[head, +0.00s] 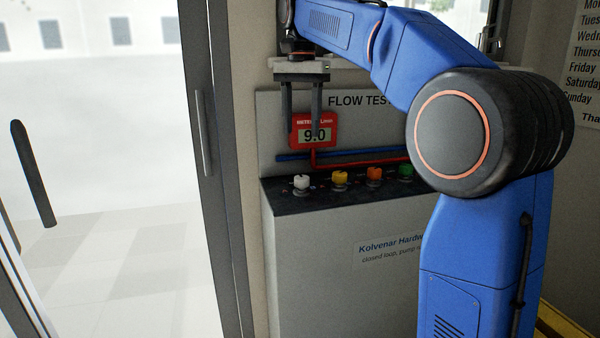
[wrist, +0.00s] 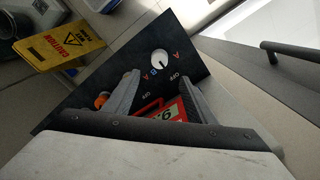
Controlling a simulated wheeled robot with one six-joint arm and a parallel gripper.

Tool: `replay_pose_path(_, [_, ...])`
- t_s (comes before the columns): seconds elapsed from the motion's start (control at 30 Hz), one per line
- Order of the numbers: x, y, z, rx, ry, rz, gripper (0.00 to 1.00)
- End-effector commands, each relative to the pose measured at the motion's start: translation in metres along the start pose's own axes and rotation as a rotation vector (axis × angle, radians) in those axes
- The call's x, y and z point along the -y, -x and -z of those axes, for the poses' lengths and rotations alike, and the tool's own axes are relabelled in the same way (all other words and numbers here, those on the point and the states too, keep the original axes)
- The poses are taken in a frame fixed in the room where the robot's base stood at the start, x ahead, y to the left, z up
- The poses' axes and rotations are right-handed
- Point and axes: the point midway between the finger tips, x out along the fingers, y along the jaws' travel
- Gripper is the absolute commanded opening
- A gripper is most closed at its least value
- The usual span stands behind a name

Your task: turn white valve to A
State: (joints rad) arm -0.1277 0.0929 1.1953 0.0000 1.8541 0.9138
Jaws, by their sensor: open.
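The white valve (head: 301,185) is the leftmost knob on the black top of the flow test bench. In the wrist view the white valve (wrist: 159,58) has printed letters and OFF around it, with an A (wrist: 177,55) at its right. A thin dark mark on the knob seems to point down and right, towards an OFF label; its exact setting is hard to tell. My gripper (head: 302,127) is open and empty, fingers down, above the white valve and apart from it. In the wrist view my gripper (wrist: 158,80) has the knob just beyond its fingertips.
Yellow (head: 340,179), orange (head: 374,175) and green (head: 405,172) valves stand to the right. A red meter (head: 313,130) reading 9.0 is behind my fingers. Blue and red pipes run along the back panel. A caution sign (wrist: 62,45) and a glass door (head: 140,170) are nearby.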

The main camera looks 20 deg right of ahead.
Motion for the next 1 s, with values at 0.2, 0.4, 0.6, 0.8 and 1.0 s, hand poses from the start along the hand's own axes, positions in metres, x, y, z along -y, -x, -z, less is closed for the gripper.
replay_pose_path(0.2, [-0.001, -0.04, -0.001, 0.001, 0.0, -0.002, 0.51])
replay_pose_path(0.4, [-0.001, -0.075, -0.001, 0.001, 0.0, -0.001, 0.51])
replay_pose_path(0.6, [-0.001, -0.106, 0.0, 0.0, 0.001, -0.001, 0.51])
replay_pose_path(0.8, [0.0, -0.126, 0.0, 0.0, 0.001, -0.001, 0.51])
replay_pose_path(1.0, [0.0, -0.131, 0.0, -0.001, 0.001, 0.001, 0.51])
